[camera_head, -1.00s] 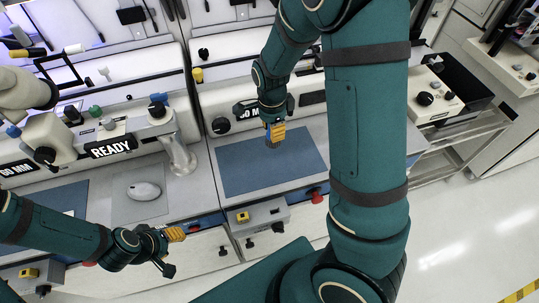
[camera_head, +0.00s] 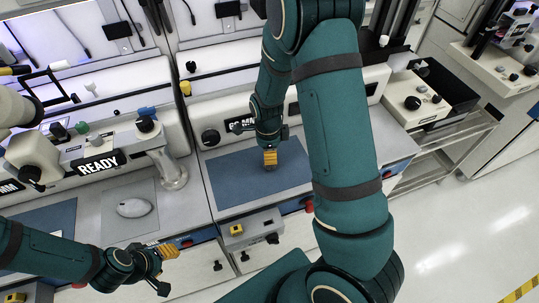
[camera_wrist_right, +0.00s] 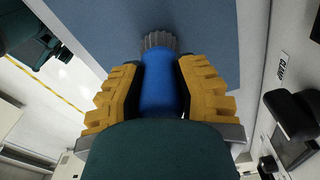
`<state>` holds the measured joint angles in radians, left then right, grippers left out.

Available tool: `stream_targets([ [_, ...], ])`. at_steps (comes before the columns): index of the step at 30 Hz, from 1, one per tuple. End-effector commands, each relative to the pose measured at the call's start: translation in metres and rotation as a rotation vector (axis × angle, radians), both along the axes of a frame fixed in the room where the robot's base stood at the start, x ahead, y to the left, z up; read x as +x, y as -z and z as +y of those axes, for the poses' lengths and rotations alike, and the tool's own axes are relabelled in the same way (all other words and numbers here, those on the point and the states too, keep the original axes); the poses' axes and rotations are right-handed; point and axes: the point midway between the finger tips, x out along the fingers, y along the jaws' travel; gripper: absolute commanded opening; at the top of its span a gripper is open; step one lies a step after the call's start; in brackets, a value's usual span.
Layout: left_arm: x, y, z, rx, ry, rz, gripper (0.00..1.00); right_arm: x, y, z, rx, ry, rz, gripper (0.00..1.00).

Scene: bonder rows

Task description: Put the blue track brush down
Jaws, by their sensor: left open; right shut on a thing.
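The blue track brush (camera_wrist_right: 158,85) shows in the right wrist view as a blue handle with grey bristles at its far end. My right gripper (camera_wrist_right: 160,88) is shut on the handle, its yellow fingers on both sides. In the head view my right gripper (camera_head: 270,158) is over the blue mat (camera_head: 235,185), and the brush is mostly hidden there. I cannot tell whether the bristles touch the mat. The mat also fills the top of the wrist view (camera_wrist_right: 210,30). My left gripper (camera_head: 168,262) is open and empty at the lower left, in front of the bench edge.
A white mouse (camera_head: 134,208) lies on a grey pad to the left. A machine with a READY sign (camera_head: 97,163) stands behind it. A small box with a yellow button (camera_head: 250,228) sits at the bench front. Most of the blue mat is clear.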

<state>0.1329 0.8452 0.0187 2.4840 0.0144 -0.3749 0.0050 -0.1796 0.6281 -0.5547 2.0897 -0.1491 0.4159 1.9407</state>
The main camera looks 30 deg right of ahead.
Motion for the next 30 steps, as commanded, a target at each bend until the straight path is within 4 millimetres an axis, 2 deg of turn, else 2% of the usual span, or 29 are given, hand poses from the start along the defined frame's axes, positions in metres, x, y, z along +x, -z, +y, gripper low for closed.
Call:
stream_targets([
  [1,0.0,0.002,0.0,0.0,0.0,0.0,0.47,0.0,0.008,0.0,0.0,0.0,0.001,0.0],
  [3,0.0,0.003,0.0,0.001,0.0,0.0,0.47,0.0,0.012,0.0,0.001,0.0,0.0,0.0],
  [14,0.0,0.005,0.0,0.001,0.0,0.0,0.47,0.0,0.015,0.0,0.001,0.0,0.0,0.0],
  [15,0.0,0.005,0.0,0.001,0.0,0.0,0.47,0.0,0.014,0.0,0.001,0.0,0.0,0.46],
  [16,0.0,0.004,0.0,0.001,0.0,0.0,0.47,0.0,0.014,0.0,0.001,0.0,0.0,0.54],
  [26,0.0,0.003,0.0,0.001,0.0,0.0,0.47,0.0,0.012,0.0,0.0,0.0,-0.001,0.54],
  [30,0.0,-0.001,0.0,0.0,0.0,-0.001,0.47,0.001,0.0,0.001,0.0,-0.001,-0.004,0.54],
])
